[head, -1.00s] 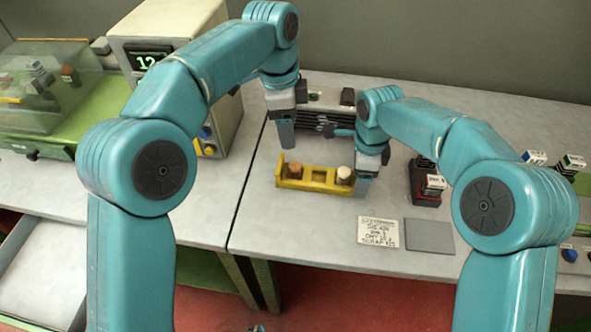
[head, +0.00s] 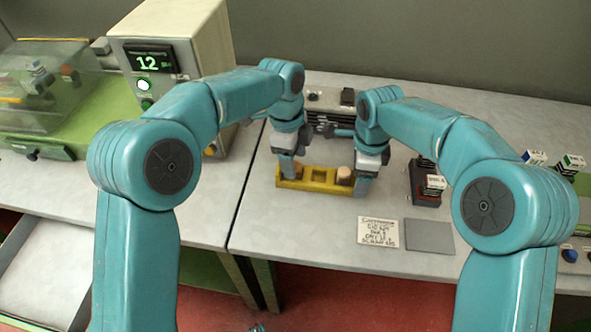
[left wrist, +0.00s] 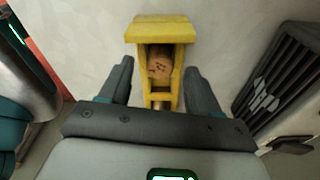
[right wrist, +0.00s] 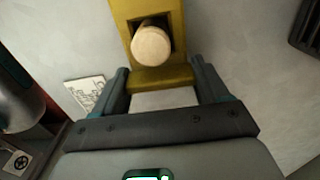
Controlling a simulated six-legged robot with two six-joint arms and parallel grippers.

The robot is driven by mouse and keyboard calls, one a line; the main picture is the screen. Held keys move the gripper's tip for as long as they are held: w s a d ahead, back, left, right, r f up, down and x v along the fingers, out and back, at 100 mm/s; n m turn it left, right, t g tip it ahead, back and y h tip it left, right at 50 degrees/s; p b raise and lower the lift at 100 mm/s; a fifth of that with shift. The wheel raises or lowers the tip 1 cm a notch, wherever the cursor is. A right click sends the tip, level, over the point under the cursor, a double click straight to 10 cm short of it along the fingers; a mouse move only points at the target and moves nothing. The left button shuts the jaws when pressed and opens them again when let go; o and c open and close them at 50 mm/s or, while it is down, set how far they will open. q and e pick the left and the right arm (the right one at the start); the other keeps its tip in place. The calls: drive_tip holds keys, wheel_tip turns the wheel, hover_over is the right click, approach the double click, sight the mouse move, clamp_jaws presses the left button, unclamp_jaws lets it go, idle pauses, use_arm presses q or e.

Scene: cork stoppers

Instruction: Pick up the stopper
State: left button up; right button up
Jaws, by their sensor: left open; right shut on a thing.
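A yellow holder (head: 320,186) lies on the grey bench with two stoppers in it. The brown cork stopper (left wrist: 159,68) with dark marks sits in a square pocket; in the head view it is at the left end, mostly hidden by my left gripper (head: 287,173). In the left wrist view my left gripper (left wrist: 160,76) is open, its fingers on either side of the holder, short of the stopper. The pale stopper (right wrist: 152,45) stands in the right-end pocket. My right gripper (right wrist: 159,76) is shut on the holder's right end, apart from the pale stopper.
A written card (head: 378,232) and a grey pad (head: 429,236) lie in front. A dark block rack (head: 424,185) stands to the right. A dark slatted unit (left wrist: 285,80) is behind the holder. A machine reading 12 (head: 165,62) stands at the left.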

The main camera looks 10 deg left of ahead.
use_arm(q)
drive_tip(key=shift+f, duration=0.8)
drive_tip(key=c, duration=1.1)
wheel_tip(320, 180, up, 10)
use_arm(e)
drive_tip(key=o, duration=1.1)
drive_tip(key=shift+o, duration=0.2)
